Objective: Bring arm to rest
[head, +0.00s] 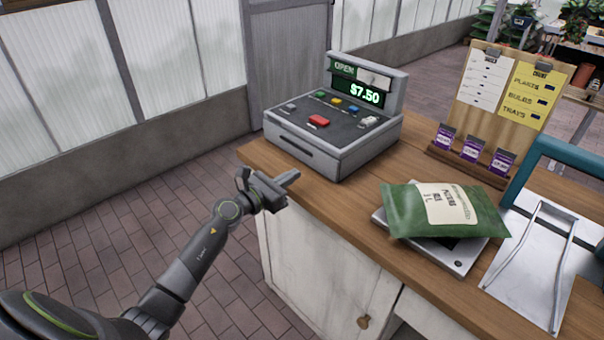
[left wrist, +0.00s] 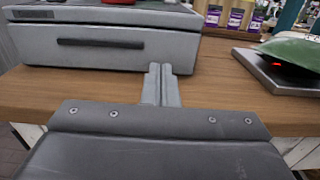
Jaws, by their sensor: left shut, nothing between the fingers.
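My left arm (head: 205,240) reaches in from the lower left in the head view. Its gripper (head: 290,178) is at the left edge of the wooden counter (head: 345,205), in front of the cash register (head: 335,140). In the left wrist view the gripper's two fingers (left wrist: 162,84) are together with nothing between them. They point at the register's drawer front (left wrist: 105,45) and appear apart from it. My right gripper is not in view.
A green bag (head: 445,210) lies on a scale (head: 455,255) on the counter. Purple seed packets (head: 472,148) and a sign board (head: 510,85) stand behind it. A metal tray (head: 530,265) is at the right. The brick floor left of the counter (head: 110,240) is clear.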

